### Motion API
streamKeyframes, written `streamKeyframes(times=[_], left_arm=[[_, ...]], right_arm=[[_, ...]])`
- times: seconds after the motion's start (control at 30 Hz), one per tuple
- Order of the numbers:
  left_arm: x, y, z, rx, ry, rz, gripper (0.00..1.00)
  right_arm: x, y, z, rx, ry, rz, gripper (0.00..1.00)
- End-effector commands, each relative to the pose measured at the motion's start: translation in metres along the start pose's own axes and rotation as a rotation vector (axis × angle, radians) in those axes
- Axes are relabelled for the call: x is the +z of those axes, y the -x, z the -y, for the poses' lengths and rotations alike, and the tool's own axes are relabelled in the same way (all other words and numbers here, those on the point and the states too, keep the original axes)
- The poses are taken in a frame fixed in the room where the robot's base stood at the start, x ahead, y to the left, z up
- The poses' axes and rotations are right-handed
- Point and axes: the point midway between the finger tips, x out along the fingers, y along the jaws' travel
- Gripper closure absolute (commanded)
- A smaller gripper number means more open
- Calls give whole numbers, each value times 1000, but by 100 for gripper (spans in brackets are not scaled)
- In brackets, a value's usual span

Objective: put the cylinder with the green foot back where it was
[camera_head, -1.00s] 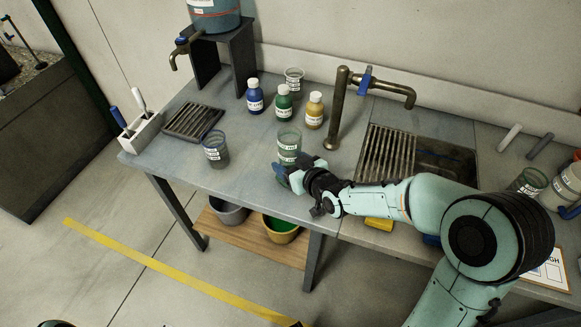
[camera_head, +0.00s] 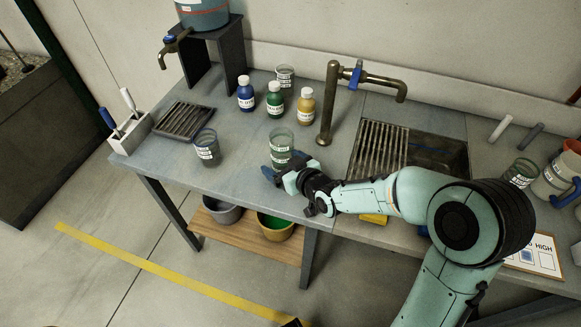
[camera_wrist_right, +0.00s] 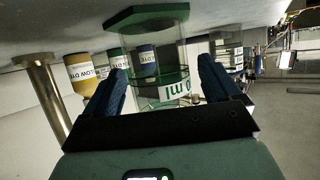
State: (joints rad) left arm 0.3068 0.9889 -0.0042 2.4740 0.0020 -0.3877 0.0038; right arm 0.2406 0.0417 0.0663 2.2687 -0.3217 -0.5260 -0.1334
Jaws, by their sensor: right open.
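The clear cylinder with the green foot (camera_wrist_right: 147,20) appears in the right wrist view, which shows the bench upside down at the top. Its foot meets the bench surface, and its label faces my gripper. In the head view, the labelled clear cylinder (camera_head: 281,139) stands upright near the front edge of the bench. My right gripper (camera_head: 273,167) is at the near side of it, low over the bench. In the wrist view my right gripper (camera_wrist_right: 163,78) is open, with one blue finger on each side of the cylinder. Contact cannot be told. My left gripper is out of view.
Blue (camera_head: 246,96), green (camera_head: 275,101) and yellow (camera_head: 306,107) dye bottles stand behind. A tap (camera_head: 328,105) and a slatted sink (camera_head: 380,148) are to the right. Bare bench lies between beaker and cylinder.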

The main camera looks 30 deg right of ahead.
Motion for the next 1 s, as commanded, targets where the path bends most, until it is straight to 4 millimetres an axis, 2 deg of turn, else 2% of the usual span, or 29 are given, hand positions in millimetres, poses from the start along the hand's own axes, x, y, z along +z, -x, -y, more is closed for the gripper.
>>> streamKeyframes(times=[0.17, 0.4, 0.53, 0.73, 1.0], left_arm=[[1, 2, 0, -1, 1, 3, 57], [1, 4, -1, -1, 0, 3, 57], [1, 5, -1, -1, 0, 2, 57], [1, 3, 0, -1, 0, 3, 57], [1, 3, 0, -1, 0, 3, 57]], right_arm=[[-3, 21, 0, 1, 2, -2, 10], [-4, 74, 0, 2, 1, -4, 10], [-3, 97, 0, 2, 0, -4, 10], [-2, 116, 0, 0, 1, -2, 10], [-1, 121, 0, 0, -1, 1, 10]])
